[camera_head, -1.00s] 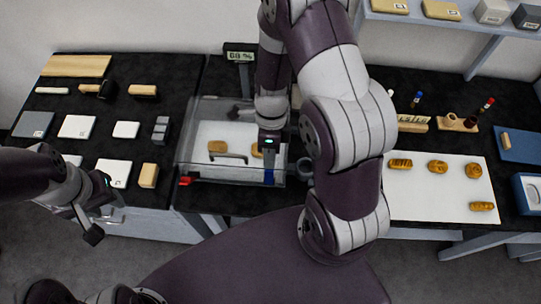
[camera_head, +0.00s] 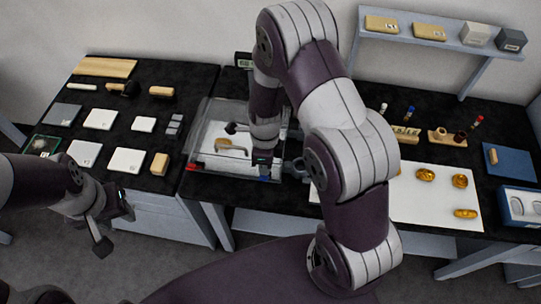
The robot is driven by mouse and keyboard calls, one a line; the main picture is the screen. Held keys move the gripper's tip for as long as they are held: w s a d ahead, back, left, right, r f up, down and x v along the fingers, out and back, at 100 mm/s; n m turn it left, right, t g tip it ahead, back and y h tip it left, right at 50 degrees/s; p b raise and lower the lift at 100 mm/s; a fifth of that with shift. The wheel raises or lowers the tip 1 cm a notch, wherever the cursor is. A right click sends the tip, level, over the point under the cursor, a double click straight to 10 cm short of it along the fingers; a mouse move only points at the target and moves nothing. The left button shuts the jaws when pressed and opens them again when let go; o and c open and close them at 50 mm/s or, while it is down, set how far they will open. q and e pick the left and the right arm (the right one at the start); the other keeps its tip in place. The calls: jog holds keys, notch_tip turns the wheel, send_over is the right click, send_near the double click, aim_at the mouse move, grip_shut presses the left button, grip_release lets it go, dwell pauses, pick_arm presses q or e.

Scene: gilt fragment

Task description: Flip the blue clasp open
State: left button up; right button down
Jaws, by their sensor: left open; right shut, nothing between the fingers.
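The blue clasp (camera_head: 264,178) is at the front right of a clear case (camera_head: 222,172). Only a small part of it shows below my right gripper, so I cannot tell whether it is flipped open. My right gripper (camera_head: 263,158) is shut and empty, pointing down, close above or against the clasp; contact is unclear. A red clasp (camera_head: 190,166) is at the case's front left. My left gripper (camera_head: 112,228) is open and empty, in front of the left table and far from the case.
My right arm hides part of the table right of the case. Several gilt pieces (camera_head: 425,175) lie on a white mat (camera_head: 410,210) at right. Pale blocks and tiles (camera_head: 100,119) cover the left table (camera_head: 190,90). A shelf (camera_head: 440,37) stands behind.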

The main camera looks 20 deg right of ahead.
jog(key=shift+w+d+f, duration=0.1)
jog(key=shift+w+f, duration=0.15)
jog(key=shift+w, duration=0.4)
jog(key=shift+d, duration=0.25)
pick_arm(q)
jog(key=shift+w+d+f, duration=0.1)
jog(key=shift+w, duration=0.45)
pick_arm(e)
jog(key=shift+w+d+f, duration=0.15)
jog(key=shift+w, duration=0.35)
pick_arm(q)
jog(key=shift+s, duration=0.1)
